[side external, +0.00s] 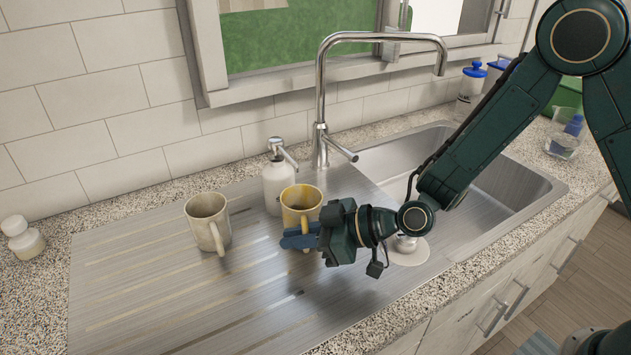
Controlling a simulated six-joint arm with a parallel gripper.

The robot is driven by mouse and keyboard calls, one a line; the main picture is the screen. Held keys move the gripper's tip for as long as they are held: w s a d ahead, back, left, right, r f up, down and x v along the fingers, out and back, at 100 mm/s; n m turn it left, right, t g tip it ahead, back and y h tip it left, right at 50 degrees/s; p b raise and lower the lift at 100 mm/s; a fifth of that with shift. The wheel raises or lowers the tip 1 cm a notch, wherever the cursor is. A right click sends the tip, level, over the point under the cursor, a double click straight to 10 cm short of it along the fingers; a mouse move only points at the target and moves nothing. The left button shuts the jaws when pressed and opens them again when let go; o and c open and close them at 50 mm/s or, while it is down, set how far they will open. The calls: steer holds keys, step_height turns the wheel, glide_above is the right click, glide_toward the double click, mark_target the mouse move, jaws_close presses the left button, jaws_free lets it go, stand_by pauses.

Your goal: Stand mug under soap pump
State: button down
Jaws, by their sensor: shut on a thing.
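A yellow mug (301,199) stands upright, or nearly so, near the middle of the metal drainboard. My gripper (294,240) reaches it from the right and is shut on the mug's lower front, seemingly at the handle; the fingers hide that part. I cannot tell whether the mug's base touches the drainboard. The white soap pump (278,181) stands just behind and to the left of the mug, its metal spout pointing right, above and behind the mug's rim. A second, beige mug (208,222) stands upright to the left, its handle toward the front.
The drainboard (150,290) is clear at the left and front. A tall faucet (320,100) rises behind the yellow mug. The sink basin (400,155) lies to the right. A small white bottle (22,238) is at the far left; bottles (471,85) and a clear jug (565,135) stand at the right.

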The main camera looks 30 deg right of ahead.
steer(key=shift+f, duration=0.45)
steer(key=shift+f, duration=0.2)
steer(key=c, duration=1.5)
jaws_free()
steer(key=shift+r, duration=0.2)
steer(key=shift+v, duration=6.05)
